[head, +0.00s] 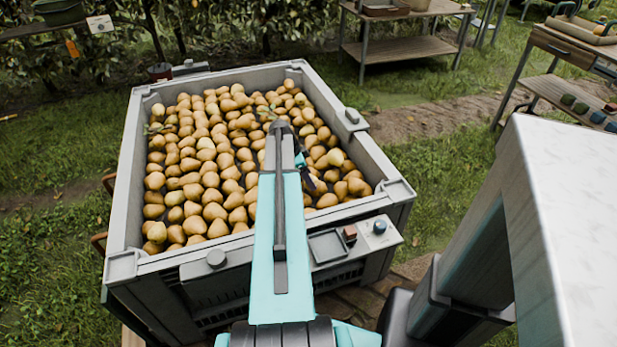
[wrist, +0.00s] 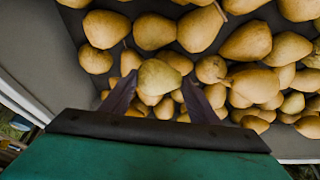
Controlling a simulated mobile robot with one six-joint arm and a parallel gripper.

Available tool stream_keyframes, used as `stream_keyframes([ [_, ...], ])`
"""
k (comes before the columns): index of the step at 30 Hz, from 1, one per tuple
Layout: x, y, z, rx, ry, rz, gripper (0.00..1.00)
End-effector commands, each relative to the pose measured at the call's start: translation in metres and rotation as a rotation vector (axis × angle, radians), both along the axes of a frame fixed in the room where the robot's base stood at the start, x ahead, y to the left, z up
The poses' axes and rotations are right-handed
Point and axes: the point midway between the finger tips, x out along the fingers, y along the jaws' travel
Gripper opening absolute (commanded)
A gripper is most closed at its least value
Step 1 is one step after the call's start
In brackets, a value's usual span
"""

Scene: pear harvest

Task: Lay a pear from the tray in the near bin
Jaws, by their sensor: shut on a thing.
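The near bin (head: 123,215) is a large grey crate filled with yellow-brown pears (head: 215,165). My gripper (wrist: 160,84) is over the pears inside the bin. In the wrist view its two dark fingers are shut on a pale yellow-green pear (wrist: 160,76). Other pears lie close below and around it; I cannot tell whether the held pear touches them. In the head view my arm hides most of the gripper, and the held pear cannot be made out. I cannot tell which object is the pear tray.
A small, empty-looking square dish (head: 327,246) sits on a ledge on the bin's front, beside a red block (head: 350,233) and a knob (head: 379,226). A wooden table (head: 405,48) stands behind. A bench (head: 565,45) with several items is at right. Grass lies between.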

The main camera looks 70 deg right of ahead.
Motion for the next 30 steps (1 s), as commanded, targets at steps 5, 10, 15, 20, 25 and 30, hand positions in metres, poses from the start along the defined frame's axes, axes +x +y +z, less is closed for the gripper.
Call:
stream_keyframes([
  [5, 0.0000, -0.0001, -0.0019, 0.000, 0.000, 0.000, 0.30],
  [10, 0.0000, -0.0001, -0.0036, 0.000, 0.000, 0.000, 0.30],
  [15, 0.0000, -0.0001, -0.0053, 0.000, 0.000, 0.000, 0.30],
  [20, 0.0000, -0.0001, -0.0069, 0.000, 0.000, 0.000, 0.30],
  [25, 0.0000, -0.0001, -0.0085, 0.000, 0.000, 0.000, 0.30],
  [30, 0.0000, -0.0001, -0.0103, 0.000, 0.000, 0.000, 0.30],
])
